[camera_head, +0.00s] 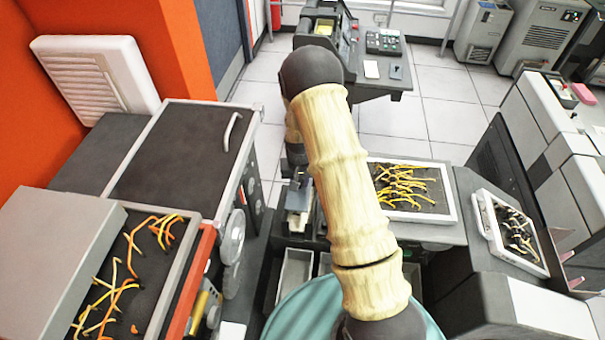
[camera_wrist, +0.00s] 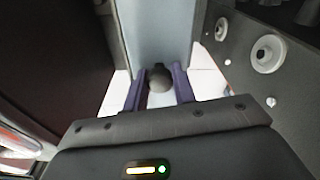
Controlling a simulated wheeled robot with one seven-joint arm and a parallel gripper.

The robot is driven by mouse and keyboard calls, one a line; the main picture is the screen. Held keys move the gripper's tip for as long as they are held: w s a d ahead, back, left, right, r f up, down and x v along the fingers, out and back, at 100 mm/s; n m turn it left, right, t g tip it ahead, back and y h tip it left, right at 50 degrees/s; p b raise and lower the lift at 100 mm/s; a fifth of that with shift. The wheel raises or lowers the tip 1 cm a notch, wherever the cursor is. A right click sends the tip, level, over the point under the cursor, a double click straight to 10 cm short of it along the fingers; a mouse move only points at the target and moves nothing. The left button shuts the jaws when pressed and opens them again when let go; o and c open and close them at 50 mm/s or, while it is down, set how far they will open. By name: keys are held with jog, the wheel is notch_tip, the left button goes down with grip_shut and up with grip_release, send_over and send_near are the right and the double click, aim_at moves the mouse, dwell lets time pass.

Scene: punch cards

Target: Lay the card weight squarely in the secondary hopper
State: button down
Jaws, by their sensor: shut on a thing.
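My gripper (camera_wrist: 159,92) is shut on the dark round knob of the card weight (camera_wrist: 158,78) in the wrist view, with a purple finger on each side. The weight's body is hard to tell from the pale grey-blue strip (camera_wrist: 160,30) beyond the knob. In the head view my gripper (camera_head: 299,190) points down beside the dark cabinet, above a pale piece in a narrow bay. Open grey bins (camera_head: 295,272) stand below it. I cannot tell which one is the secondary hopper, and my arm hides part of the area.
A dark-topped cabinet (camera_head: 175,150) with reels on its side stands close to the left of my gripper. Trays of orange and yellow wires lie at the left front and on the desk (camera_head: 440,235) to the right. Tiled floor (camera_head: 450,120) is clear behind.

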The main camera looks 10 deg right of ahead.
aim_at(301, 186)
jog(key=shift+w+d, duration=0.1)
jog(key=shift+s+d+r, duration=0.1)
jog(key=shift+s+d, duration=0.15)
jog(key=shift+s, duration=0.3)
jog(key=shift+w+a, duration=0.1)
jog(key=shift+f+b, duration=0.8)
jog(key=shift+f, duration=0.25)
jog(key=shift+f+b, duration=0.35)
jog(key=shift+f, duration=0.15)
jog(key=shift+f, duration=0.1)
jog(key=shift+f+b, duration=2.2)
jog(key=shift+f, duration=0.6)
